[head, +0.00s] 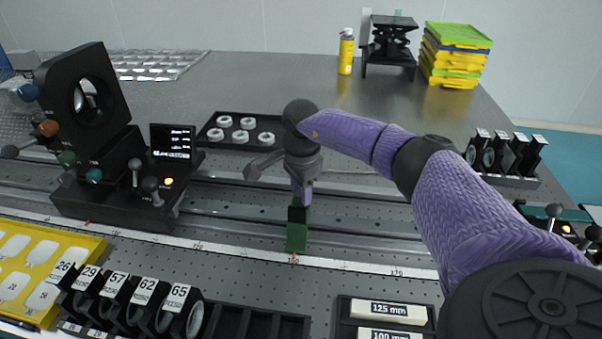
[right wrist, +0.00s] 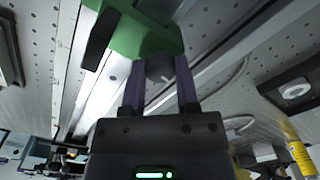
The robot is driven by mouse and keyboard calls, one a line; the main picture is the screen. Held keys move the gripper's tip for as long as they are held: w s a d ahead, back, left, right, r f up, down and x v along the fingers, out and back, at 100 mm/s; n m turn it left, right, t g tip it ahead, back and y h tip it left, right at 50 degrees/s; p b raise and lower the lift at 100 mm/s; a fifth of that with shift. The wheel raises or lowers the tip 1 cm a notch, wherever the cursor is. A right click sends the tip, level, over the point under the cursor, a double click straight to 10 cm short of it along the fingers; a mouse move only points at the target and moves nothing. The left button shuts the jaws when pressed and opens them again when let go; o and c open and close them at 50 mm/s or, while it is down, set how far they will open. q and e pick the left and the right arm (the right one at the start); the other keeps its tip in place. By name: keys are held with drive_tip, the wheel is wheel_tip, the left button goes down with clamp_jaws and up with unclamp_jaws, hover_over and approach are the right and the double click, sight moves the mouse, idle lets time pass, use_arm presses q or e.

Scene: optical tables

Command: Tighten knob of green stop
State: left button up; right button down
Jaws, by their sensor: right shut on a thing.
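The green stop (head: 297,238) sits on the rail at the middle of the head view, its lower part green with a black part above. My right gripper (head: 304,198) points down over it from above. In the right wrist view the green stop (right wrist: 140,38) is at the top, and the two purple fingers of my right gripper (right wrist: 160,78) are on either side of a dark round knob (right wrist: 159,66) on it, shut on it. In the head view the knob is hidden by the gripper. My left gripper does not show.
A black tray with white rings (head: 240,143) lies behind the rail. A black device with a small screen (head: 172,142) stands at left. Labelled lens holders (head: 125,288) and a spacer box (head: 385,338) are in front. The rail to the right of the stop is clear.

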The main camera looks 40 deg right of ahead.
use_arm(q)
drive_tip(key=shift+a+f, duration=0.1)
use_arm(e)
drive_tip(key=shift+n, duration=1.2)
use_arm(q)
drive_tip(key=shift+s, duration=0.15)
use_arm(e)
drive_tip(key=shift+n, duration=0.3)
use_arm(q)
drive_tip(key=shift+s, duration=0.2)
use_arm(e)
drive_tip(key=shift+c, duration=1.8)
unclamp_jaws()
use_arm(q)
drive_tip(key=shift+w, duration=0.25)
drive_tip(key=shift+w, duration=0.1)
use_arm(e)
drive_tip(key=shift+r, duration=0.1)
